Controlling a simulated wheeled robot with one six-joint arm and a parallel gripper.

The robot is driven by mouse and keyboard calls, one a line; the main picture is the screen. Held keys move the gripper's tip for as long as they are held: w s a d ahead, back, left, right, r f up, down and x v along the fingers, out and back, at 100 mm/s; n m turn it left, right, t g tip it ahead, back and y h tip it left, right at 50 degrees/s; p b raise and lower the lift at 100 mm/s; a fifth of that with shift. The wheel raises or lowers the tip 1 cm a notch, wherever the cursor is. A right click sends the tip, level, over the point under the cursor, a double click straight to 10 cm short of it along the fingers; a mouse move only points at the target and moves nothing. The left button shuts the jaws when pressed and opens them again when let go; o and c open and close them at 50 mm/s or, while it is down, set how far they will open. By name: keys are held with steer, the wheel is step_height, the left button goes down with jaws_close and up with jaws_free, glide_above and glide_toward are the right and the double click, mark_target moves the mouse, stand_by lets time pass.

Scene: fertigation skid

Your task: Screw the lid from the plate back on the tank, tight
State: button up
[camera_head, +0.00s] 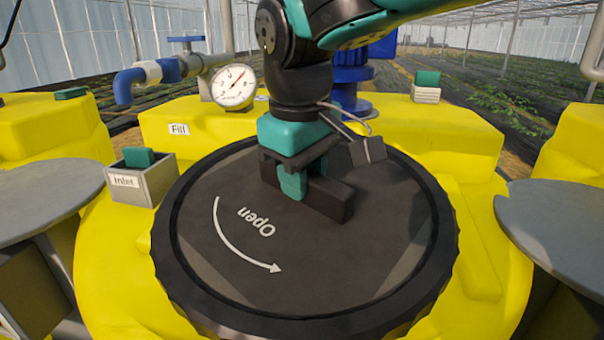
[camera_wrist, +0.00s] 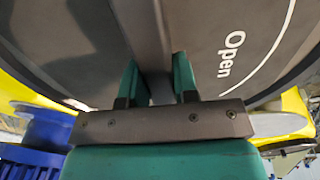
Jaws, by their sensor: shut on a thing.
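The black lid (camera_head: 300,270) is large and round, with a ribbed rim, a raised bar handle and a white "Open" arrow. It lies on the top of the yellow tank (camera_head: 110,260), and its threads are hidden. My gripper (camera_head: 305,185) points down at the lid's middle and is shut on the bar handle (camera_head: 335,200). In the wrist view, the two green fingers (camera_wrist: 160,85) stand one on each side of the bar (camera_wrist: 150,40). The "Open" mark (camera_wrist: 232,55) shows to the right of the bar. I cannot tell how tight the lid sits.
A grey round plate (camera_head: 40,190) stands at the left and another (camera_head: 560,225) at the right, both bare where seen. Behind the lid are a pressure gauge (camera_head: 233,87), a blue pipe (camera_head: 135,80) and a blue fitting (camera_head: 350,75). A grey "Inlet" box (camera_head: 140,185) stands close to the lid's left.

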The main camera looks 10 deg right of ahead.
mark_target(305, 203)
steer(key=shift+w+f+b, duration=0.1)
steer(key=shift+f+b, duration=0.25)
steer(key=shift+f, duration=0.2)
steer(key=shift+d+f, duration=0.1)
steer(key=shift+f, duration=0.6)
stand_by(1.2)
steer(key=shift+f+b, duration=0.35)
steer(key=shift+b, duration=0.05)
steer(key=shift+w+f, duration=0.15)
steer(key=shift+f, duration=0.5)
stand_by(0.5)
stand_by(0.8)
steer(key=o, duration=1.3)
steer(key=shift+d+f, duration=0.1)
